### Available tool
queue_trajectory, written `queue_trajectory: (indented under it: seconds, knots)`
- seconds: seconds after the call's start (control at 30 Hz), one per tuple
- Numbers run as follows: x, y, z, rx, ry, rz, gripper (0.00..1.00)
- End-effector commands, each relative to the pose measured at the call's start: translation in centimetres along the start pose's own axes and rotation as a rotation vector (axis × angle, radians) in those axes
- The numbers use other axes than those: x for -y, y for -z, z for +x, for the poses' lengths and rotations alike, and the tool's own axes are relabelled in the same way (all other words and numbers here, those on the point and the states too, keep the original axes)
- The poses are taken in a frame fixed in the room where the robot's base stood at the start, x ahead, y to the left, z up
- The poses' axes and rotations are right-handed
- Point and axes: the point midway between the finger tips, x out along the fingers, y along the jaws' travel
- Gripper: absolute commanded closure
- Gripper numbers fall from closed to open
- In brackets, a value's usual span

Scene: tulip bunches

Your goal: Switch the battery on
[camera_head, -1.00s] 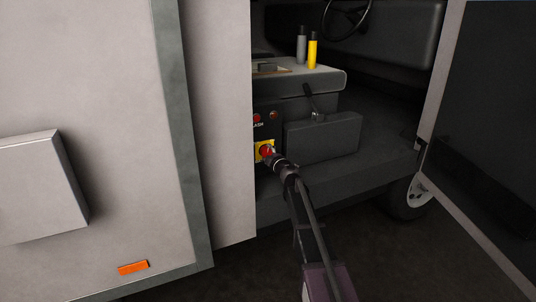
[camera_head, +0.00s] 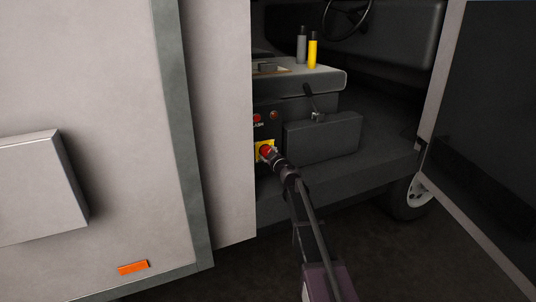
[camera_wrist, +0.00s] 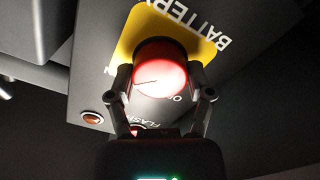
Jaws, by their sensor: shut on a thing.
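The battery switch is a round red knob (camera_wrist: 160,72) on a yellow plate (camera_wrist: 126,48) marked "BATTERY". It also shows in the head view as a red knob (camera_head: 265,151) on a yellow plate low on the dark panel. My gripper (camera_wrist: 160,85) has one finger on each side of the knob and is shut on it. A thin dark line runs across the knob's face. Lettering beside the knob is partly hidden by the knob and my finger, so I cannot tell the switch position.
A "FLASH" label and a red button (camera_head: 257,118) sit above the switch, with an orange lamp (camera_head: 274,115) beside them. A dark box (camera_head: 322,140) with a lever stands to the right. A pale wall (camera_head: 217,120) borders the panel's left.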

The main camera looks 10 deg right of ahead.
Motion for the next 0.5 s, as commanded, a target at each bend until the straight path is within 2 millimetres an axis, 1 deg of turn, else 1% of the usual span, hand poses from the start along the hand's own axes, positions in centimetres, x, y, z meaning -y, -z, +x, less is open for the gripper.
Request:
queue_trajectory:
  seconds: [0.3,0.33,0.43,0.5]
  knots:
    - [-0.06,0.00,0.18,0.000,-0.001,0.006,0.80]
    - [-0.06,0.00,0.18,0.000,-0.001,0.006,0.30]
    - [-0.06,0.00,0.15,0.000,-0.001,0.005,0.00]
    - [-0.05,0.00,0.12,0.000,-0.001,0.005,0.00]
